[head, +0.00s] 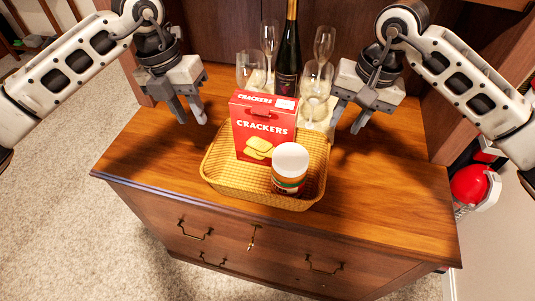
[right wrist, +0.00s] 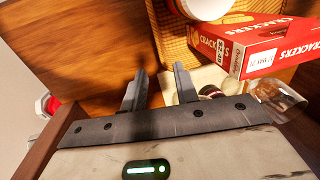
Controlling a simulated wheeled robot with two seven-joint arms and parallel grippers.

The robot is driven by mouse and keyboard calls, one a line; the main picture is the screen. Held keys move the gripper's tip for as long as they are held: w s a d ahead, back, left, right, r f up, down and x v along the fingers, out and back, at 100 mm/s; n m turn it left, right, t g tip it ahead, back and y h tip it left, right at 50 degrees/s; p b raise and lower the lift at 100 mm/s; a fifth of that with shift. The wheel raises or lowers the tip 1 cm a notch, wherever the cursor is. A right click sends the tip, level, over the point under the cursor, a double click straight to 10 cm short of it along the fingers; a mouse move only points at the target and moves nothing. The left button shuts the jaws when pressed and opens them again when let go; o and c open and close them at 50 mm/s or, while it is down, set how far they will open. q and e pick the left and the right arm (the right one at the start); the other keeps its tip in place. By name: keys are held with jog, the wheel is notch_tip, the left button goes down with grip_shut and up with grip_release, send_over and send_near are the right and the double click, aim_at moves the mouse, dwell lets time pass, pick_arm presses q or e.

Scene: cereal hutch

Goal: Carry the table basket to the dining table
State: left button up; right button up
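The yellow woven basket (head: 225,185) sits on the wooden hutch top, near its front edge. It holds a red crackers box (head: 262,128) and a white-lidded jar (head: 290,168). My left gripper (head: 191,116) is open and empty, above and behind the basket's left side. My right gripper (head: 345,125) is open and empty, above and behind its right side; neither appears to touch it. In the right wrist view, the open fingers (right wrist: 158,82) point toward the hutch top, with the basket (right wrist: 174,25) and crackers box (right wrist: 265,50) beyond. The dining table cannot be clearly identified.
A dark wine bottle (head: 288,55) and several stemmed glasses (head: 317,80) stand close behind the basket. Hutch side panels (head: 480,85) rise at both sides. A red object (head: 470,185) is at the right. Carpet (head: 60,190) is open at left. Dark wooden legs show far left.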

aim_at(209, 154)
pick_arm(q)
jog(key=shift+s+a+r, duration=0.1)
jog(key=shift+a, duration=0.15)
pick_arm(e)
jog(key=shift+s, duration=0.15)
